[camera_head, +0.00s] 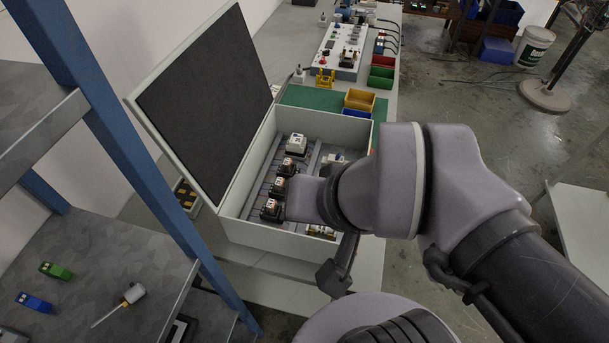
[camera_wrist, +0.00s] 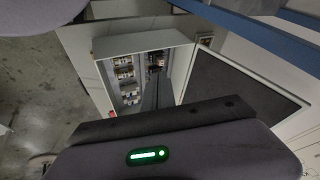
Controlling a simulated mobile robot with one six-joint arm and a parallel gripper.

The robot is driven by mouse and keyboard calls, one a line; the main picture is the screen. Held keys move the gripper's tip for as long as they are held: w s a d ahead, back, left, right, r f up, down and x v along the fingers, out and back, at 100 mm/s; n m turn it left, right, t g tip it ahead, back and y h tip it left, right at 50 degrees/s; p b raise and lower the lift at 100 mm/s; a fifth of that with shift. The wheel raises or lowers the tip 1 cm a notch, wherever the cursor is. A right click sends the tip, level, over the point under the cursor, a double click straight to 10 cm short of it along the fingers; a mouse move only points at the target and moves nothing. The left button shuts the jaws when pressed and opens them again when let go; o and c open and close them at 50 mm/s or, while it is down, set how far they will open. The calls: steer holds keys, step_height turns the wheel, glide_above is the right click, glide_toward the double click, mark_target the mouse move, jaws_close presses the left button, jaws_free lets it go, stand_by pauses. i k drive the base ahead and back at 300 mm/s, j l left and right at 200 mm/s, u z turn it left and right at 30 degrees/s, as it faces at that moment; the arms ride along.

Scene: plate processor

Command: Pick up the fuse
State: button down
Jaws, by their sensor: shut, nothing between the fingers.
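An open light-grey box (camera_head: 268,239) holds several small devices on rails, including a white block (camera_head: 297,143) and dark blocks with pale and orange marks (camera_head: 279,188). I cannot tell which part is the fuse. The box (camera_wrist: 145,40) also shows in the wrist view, with a column of small pale devices (camera_wrist: 124,73) at left and a dark device (camera_wrist: 157,64) at the upper right. My arm hides the box's right part in the head view.
The box's dark-lined lid (camera_head: 205,100) stands open at left. A blue-post shelf (camera_head: 95,265) in front holds a green piece (camera_head: 56,271), a blue piece (camera_head: 35,303) and a screwdriver-like tool (camera_head: 121,303). Yellow (camera_head: 360,101), green and red bins stand behind the box.

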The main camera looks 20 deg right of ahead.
mark_target(325, 230)
steer(key=l+u, duration=0.25)
steer(key=l, duration=0.25)
steer(key=k+l+u, duration=0.1)
steer(key=l+u, duration=0.15)
steer(key=l, duration=0.25)
steer(key=k+l+u, duration=0.2)
steer(key=l, duration=0.3)
steer(key=i, duration=0.05)
